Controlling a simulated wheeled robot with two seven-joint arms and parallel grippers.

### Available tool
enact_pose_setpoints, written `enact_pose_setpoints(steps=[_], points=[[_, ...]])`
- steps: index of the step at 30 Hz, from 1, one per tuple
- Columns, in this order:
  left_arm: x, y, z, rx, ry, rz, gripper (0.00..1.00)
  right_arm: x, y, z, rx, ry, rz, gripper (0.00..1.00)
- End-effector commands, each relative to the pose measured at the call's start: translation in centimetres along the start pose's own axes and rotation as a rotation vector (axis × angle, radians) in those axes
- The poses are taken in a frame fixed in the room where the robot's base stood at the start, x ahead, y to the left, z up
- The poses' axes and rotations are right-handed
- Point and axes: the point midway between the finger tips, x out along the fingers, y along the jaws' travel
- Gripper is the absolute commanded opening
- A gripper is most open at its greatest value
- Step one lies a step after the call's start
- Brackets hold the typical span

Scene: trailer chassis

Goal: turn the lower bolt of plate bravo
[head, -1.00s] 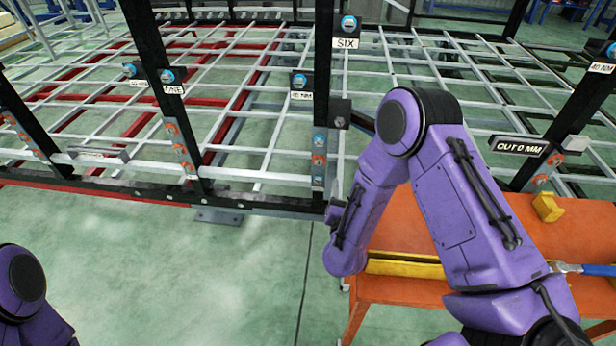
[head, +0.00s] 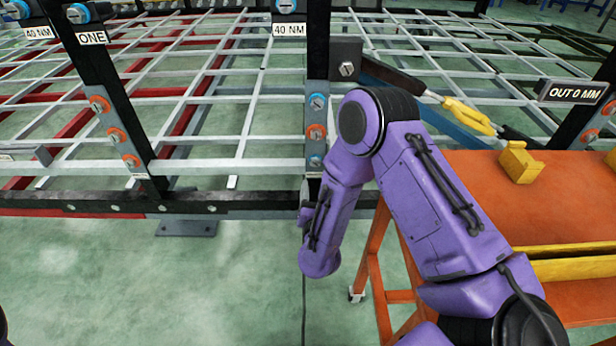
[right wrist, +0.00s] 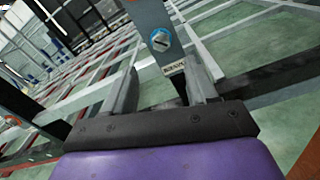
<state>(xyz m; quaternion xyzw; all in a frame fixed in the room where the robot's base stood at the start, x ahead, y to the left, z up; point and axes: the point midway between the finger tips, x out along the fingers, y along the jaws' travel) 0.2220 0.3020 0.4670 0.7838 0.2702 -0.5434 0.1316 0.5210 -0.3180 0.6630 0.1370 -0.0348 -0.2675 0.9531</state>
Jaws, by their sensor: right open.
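A grey bolt plate (head: 317,131) is fixed to the black post in the middle of the head view. In the right wrist view, one blue-ringed slotted bolt (right wrist: 160,40) shows on a grey plate above a small label (right wrist: 173,68), too blurred to read surely. My right gripper (right wrist: 160,72) is open and empty, its fingers apart below that bolt. In the head view its fingers are hidden by my purple arm. My left gripper is out of view.
An orange cart (head: 560,205) with a yellow block (head: 521,162) stands at the right, close to my right arm. Another post (head: 100,90) with orange-ringed bolts stands at the left. A black lower rail (head: 240,199) crosses the front. The green floor at the front left is clear.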

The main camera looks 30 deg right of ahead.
Motion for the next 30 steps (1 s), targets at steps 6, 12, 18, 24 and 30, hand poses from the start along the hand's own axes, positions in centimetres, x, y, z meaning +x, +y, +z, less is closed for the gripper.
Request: enact_pose_setpoints(steps=[6,12,18,24,30], points=[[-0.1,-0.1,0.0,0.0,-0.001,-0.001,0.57,2.7,-0.2,0.1,0.001,-0.004,-0.004,0.57],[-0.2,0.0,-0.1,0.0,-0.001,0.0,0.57,7.3,-0.3,0.0,0.001,-0.004,-0.006,0.57],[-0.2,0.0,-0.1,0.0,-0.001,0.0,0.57,10.1,-0.3,0.0,0.001,-0.002,-0.004,0.57],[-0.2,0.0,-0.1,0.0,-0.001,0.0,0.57,10.6,-0.3,-0.1,0.0,0.0,-0.004,0.57],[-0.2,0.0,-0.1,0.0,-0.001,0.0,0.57,10.5,-0.3,-0.1,0.0,-0.001,-0.004,0.28]])
